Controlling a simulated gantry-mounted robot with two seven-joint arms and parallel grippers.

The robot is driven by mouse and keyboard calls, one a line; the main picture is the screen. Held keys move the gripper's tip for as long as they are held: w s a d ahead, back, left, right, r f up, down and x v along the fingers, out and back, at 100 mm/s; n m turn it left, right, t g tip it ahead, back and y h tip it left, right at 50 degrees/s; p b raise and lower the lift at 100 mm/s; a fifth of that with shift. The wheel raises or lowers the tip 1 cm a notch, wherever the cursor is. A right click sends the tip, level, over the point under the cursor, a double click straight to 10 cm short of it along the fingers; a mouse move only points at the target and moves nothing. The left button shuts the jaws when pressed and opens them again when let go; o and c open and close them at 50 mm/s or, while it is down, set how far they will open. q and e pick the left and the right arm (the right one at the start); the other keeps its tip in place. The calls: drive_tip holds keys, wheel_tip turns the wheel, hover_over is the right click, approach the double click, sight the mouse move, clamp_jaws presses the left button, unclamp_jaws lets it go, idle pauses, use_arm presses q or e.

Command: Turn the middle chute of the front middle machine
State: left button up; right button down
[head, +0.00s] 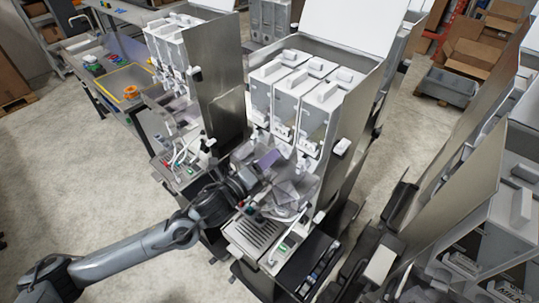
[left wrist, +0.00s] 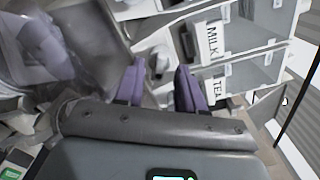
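The front middle machine (head: 300,95) stands in the centre of the head view, with three clear-fronted canisters side by side. Translucent greyish chutes (head: 287,188) sit below the canisters; my left gripper partly covers this area, so I cannot tell the middle chute apart there. My left gripper (head: 268,165) reaches in from the left at chute height. In the left wrist view its two purple fingertips (left wrist: 160,88) stand apart beside canisters labelled MILK and TEA. A translucent chute (left wrist: 85,50) shows left of the fingers. I cannot tell whether the fingers touch any chute. My right gripper is not in view.
A similar machine (head: 178,45) stands close on the left, and tall panels and another machine (head: 500,225) on the right. A drip tray (head: 255,231) lies below the gripper. A table with a yellow-edged tray (head: 133,82) is behind left. The floor in front left is clear.

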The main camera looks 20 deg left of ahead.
use_arm(q)
drive_tip(key=shift+w+d, duration=0.2)
drive_tip(key=shift+w, duration=0.35)
drive_tip(key=shift+c, duration=0.4)
clamp_jaws()
